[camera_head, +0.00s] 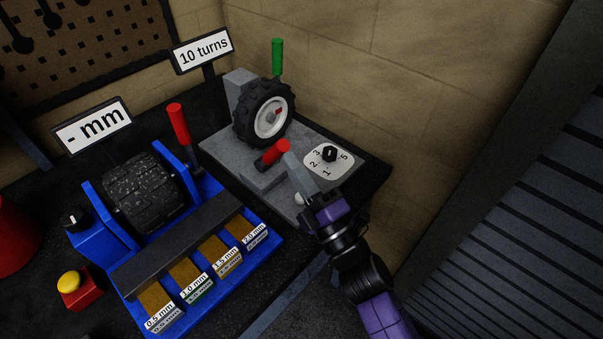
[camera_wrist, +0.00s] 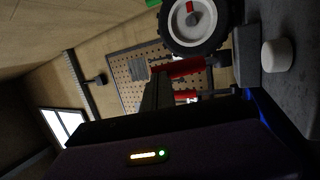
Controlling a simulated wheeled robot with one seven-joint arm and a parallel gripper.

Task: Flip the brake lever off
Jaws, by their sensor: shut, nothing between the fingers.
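A short red-handled lever (camera_head: 271,154) lies low and tilted in front of the black-tyred wheel (camera_head: 250,112) on the grey plate. I take it to be the brake lever. My gripper (camera_head: 289,158) is shut and empty, its tips right by the upper right end of the red handle; I cannot tell if they touch it. In the wrist view the red handle (camera_wrist: 178,68) shows just beyond the dark fingers (camera_wrist: 155,92), below the wheel (camera_wrist: 193,22). The lever's pivot is partly hidden.
A green handle (camera_head: 277,57) stands above the wheel. A numbered dial (camera_head: 329,155) is right of my gripper, and a white knob (camera_wrist: 277,54) is close by. At left is a blue machine (camera_head: 95,210) with another red lever (camera_head: 178,124). A wall stands behind.

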